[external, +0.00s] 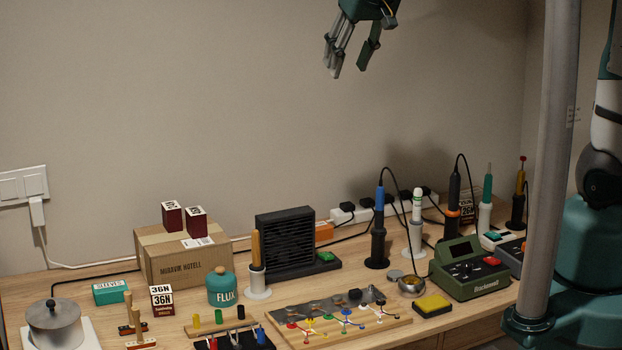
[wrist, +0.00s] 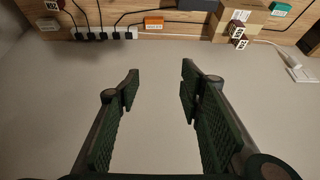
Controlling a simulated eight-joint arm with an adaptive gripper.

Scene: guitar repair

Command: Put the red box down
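Several dark red boxes are in the external view. Two, a left red box (external: 172,215) and a right red box (external: 196,221), sit on top of a cardboard box (external: 168,262). Another red box with a white 36N label (external: 162,302) stands on the table in front of it. One more red box (external: 467,206) stands at the back right, partly hidden behind a tool. My gripper (external: 350,73) is high above the table, open and empty, apart from every box. In the wrist view its fingers (wrist: 158,82) are spread with only bare wall between them.
A teal FLUX jar (external: 221,289), a black fume fan (external: 285,245), upright soldering tools, a green station (external: 470,268) and a wooden board with coloured clips (external: 340,318) crowd the table. A grey pole (external: 556,150) stands at the right. The air around my gripper is clear.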

